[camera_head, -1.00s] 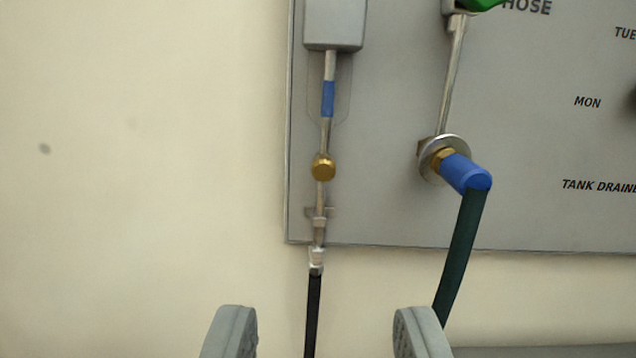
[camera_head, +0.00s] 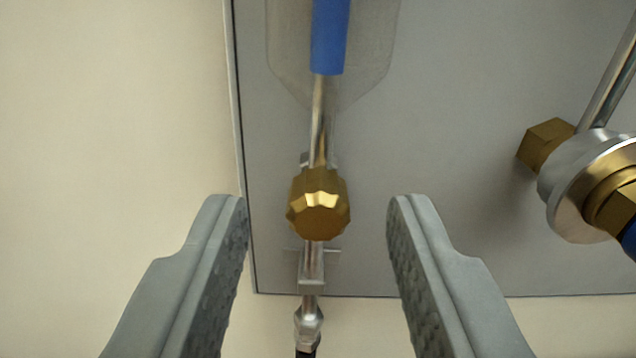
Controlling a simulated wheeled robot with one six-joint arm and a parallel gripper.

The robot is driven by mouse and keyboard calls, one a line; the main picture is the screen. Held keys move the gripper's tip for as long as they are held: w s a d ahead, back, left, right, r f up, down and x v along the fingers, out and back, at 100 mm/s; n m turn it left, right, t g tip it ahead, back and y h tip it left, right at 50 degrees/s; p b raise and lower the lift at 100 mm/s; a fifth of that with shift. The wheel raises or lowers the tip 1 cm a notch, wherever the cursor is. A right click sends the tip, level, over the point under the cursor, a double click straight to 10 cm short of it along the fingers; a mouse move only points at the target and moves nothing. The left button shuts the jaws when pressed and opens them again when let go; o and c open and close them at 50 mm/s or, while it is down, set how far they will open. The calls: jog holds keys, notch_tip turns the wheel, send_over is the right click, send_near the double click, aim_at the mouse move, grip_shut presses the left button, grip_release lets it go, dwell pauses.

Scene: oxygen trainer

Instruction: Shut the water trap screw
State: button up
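The water trap screw is a faceted brass knob (camera_head: 319,205) on a thin vertical metal pipe (camera_head: 317,125), near the middle of the view. My gripper (camera_head: 318,205) is open, with one grey finger to the left of the knob and one to the right. Clear gaps show between the knob and both fingers, so neither appears to touch it. How far the fingertips are from the knob in depth is hard to tell.
The grey panel (camera_head: 450,100) lies behind the pipe, with cream wall (camera_head: 110,120) to its left and below. A blue sleeve (camera_head: 330,35) covers the pipe above. A brass and metal hose fitting (camera_head: 585,190) stands out at the right. A bracket (camera_head: 312,270) holds the pipe below the knob.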

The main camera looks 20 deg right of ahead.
jog(key=shift+w+d, duration=0.1)
jog(key=shift+w, duration=0.1)
grip_shut()
